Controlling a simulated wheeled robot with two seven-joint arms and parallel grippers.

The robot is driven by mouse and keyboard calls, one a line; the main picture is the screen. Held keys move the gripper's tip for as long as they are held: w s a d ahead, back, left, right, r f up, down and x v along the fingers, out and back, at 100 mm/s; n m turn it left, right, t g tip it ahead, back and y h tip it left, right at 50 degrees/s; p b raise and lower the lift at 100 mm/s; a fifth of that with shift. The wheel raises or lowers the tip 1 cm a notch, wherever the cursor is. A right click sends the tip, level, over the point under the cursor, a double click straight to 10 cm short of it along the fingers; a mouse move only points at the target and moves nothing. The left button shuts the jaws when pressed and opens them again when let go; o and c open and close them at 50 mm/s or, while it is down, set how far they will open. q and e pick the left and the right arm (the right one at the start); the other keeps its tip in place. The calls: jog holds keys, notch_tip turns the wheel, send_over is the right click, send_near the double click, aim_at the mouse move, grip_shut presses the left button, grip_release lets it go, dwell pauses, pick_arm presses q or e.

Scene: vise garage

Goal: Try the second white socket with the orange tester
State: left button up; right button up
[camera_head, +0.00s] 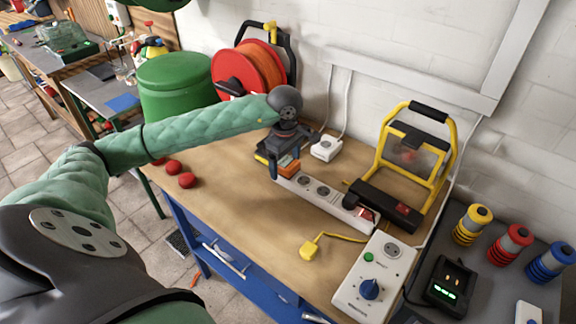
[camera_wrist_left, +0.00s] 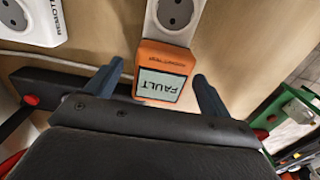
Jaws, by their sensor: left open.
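The orange tester (camera_head: 289,167) sits at the far left end of the white power strip (camera_head: 335,203). In the left wrist view the tester (camera_wrist_left: 165,72) has a grey display reading FAULT upside down, and it covers the strip's end. A bare round socket (camera_wrist_left: 175,12) of the strip shows just beyond it. My left gripper (camera_wrist_left: 160,82) is open, one finger on each side of the tester with a visible gap at each. In the head view my left gripper (camera_head: 284,160) is over the strip's left end. My right gripper is not in view.
A small white socket box (camera_head: 326,148) stands behind the strip. A yellow work lamp (camera_head: 415,150) and a control box (camera_head: 375,275) with a blue knob stand to the right. A yellow plug (camera_head: 310,250) lies in front. The red cable reel (camera_head: 250,72) is behind my arm.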

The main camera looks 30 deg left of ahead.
aim_at(285, 161)
pick_arm(q)
jog(key=shift+b, duration=0.8)
dwell(0.6)
jog(key=c, duration=1.4)
jog(key=shift+r+p, duration=0.45)
jog(key=shift+r, duration=2.45)
jog(key=shift+c, duration=0.2)
jog(key=shift+r, duration=0.1)
